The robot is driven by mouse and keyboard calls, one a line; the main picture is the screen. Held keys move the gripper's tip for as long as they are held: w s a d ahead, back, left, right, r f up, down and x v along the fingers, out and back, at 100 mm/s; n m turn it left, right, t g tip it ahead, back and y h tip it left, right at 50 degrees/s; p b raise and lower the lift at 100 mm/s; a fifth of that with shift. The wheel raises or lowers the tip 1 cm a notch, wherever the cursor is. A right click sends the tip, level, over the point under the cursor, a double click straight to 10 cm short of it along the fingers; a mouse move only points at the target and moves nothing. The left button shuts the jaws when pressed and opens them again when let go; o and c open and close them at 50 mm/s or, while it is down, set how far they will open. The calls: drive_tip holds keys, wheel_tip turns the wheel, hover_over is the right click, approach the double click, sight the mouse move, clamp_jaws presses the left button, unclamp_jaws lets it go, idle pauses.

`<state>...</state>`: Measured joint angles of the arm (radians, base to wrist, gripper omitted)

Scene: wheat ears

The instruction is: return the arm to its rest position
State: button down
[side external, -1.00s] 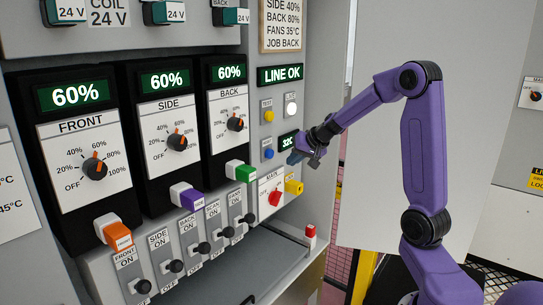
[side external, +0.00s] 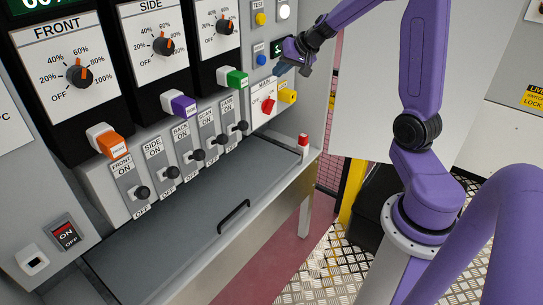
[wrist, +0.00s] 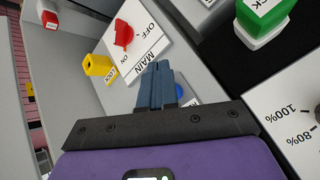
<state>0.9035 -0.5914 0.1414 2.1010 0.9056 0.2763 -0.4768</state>
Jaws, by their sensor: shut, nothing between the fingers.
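My gripper (side external: 283,70) is shut and empty. The blue button (wrist: 181,92) is partly hidden behind the fingers there. I cannot tell the exact gap to the panel. My purple arm is bent, with its upper part out of the side view's top edge.
The yellow lock block (side external: 288,96) juts out beside the MAIN plate, below my gripper. A green plug (side external: 236,79) and several black-knobbed levers stick out further left. A grey shelf with a black handle (side external: 234,216) lies below. A red-topped post (side external: 303,142) stands at its right corner.

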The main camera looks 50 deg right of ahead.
drive_tip(key=s+a+f+n+g+y, duration=0.1)
drive_tip(key=s+a+n+g, duration=0.15)
drive_tip(key=s+a, duration=0.4)
drive_tip(key=s+a+n+g+y, duration=0.1)
drive_tip(key=s+a+n+y, duration=0.2)
drive_tip(key=a, duration=0.7)
drive_tip(key=s+a+f+n+g, duration=0.1)
drive_tip(key=s+a+n+g, duration=0.1)
drive_tip(key=s+a+n, duration=0.45)
drive_tip(key=s+a+f+n+g+h, duration=0.1)
drive_tip(key=s+n, duration=0.3)
drive_tip(key=s, duration=0.4)
drive_tip(key=s+f+n+g+h, duration=0.1)
drive_tip(key=s+n, duration=0.3)
drive_tip(key=s, duration=0.5)
drive_tip(key=shift+s+a+g+h, duration=0.25)
drive_tip(key=shift+a+g+h, duration=0.2)
drive_tip(key=shift+h, duration=0.35)
